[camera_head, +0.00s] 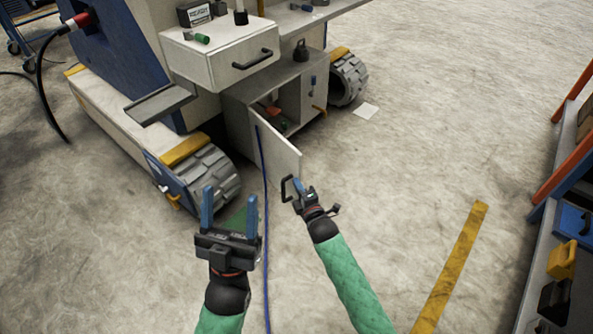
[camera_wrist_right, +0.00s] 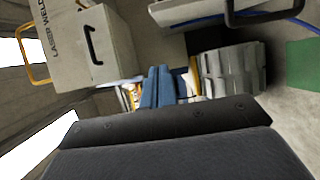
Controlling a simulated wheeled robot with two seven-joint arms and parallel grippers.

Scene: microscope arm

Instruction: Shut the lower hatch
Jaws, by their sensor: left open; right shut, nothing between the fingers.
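The lower hatch (camera_head: 280,154) is a pale door that stands swung open from the low cabinet (camera_head: 241,116) under the drawer. Its black handle (camera_head: 287,188) is on the outer edge. My right gripper (camera_head: 299,186) is shut and empty, close beside the handle; I cannot tell whether it touches. Its blue fingers (camera_wrist_right: 158,86) lie together in the right wrist view. A pale panel with a dark handle (camera_wrist_right: 276,18) at the top there appears to be the hatch. My left gripper (camera_head: 229,212) is open and empty, in front of and left of the hatch.
The closed drawer (camera_head: 225,62) with a black handle juts out above the hatch. Tracked wheels (camera_head: 211,172) flank the cabinet, which holds small items.

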